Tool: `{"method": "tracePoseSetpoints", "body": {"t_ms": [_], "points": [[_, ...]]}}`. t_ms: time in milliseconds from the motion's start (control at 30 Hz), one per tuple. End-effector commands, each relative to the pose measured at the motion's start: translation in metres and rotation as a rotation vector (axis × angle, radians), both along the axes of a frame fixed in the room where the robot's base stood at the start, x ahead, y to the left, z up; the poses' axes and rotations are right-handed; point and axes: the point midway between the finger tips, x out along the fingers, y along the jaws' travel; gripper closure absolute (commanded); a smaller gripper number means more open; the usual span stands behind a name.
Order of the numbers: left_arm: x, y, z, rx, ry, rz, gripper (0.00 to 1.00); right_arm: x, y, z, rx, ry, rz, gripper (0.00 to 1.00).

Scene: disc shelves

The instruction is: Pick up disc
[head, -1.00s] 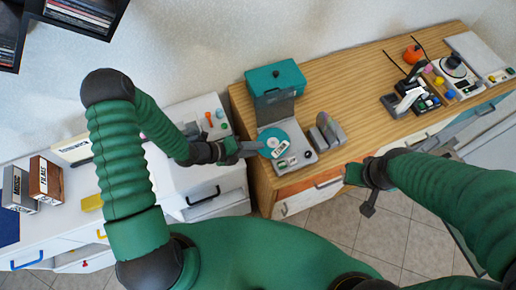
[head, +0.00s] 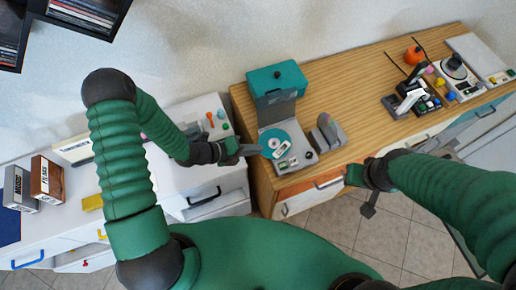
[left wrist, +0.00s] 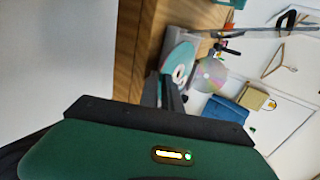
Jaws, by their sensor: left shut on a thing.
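A teal disc (head: 272,139) with a pale centre is at the small grey player (head: 303,163) on the wooden cabinet. My left gripper (head: 256,149) comes in from the left and is shut on the disc's near edge. In the left wrist view its dark fingers (left wrist: 172,92) meet the edge of the teal disc (left wrist: 179,62). A shiny silver disc (left wrist: 211,74) also shows there just beyond the fingers; I cannot tell what it rests on. My right gripper (head: 356,174) is in front of the cabinet, and its jaws are not clear.
Several small items stand at the cabinet's far right. A white cabinet (head: 205,165) is at the left. Bare wood (head: 355,95) lies between the player and those items.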

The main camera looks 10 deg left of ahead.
Motion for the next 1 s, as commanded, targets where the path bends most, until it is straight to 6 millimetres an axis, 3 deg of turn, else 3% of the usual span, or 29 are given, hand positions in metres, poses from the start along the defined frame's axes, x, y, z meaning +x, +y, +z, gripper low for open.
{"method": "tracePoseSetpoints", "body": {"t_ms": [100, 433, 1000], "points": [[0.000, 0.000, 0.023, 0.003, 0.001, -0.001, 1.00, 0.000, 0.000, 0.019, 0.000, 0.000, 0.000, 0.72], [-0.004, 0.006, 0.025, 0.002, 0.002, 0.001, 1.00, 0.000, 0.000, 0.019, 0.000, 0.000, 0.000, 0.72], [-0.057, 0.087, 0.061, 0.003, 0.001, 0.004, 1.00, 0.000, 0.000, 0.054, 0.000, 0.000, 0.000, 0.72]]}}
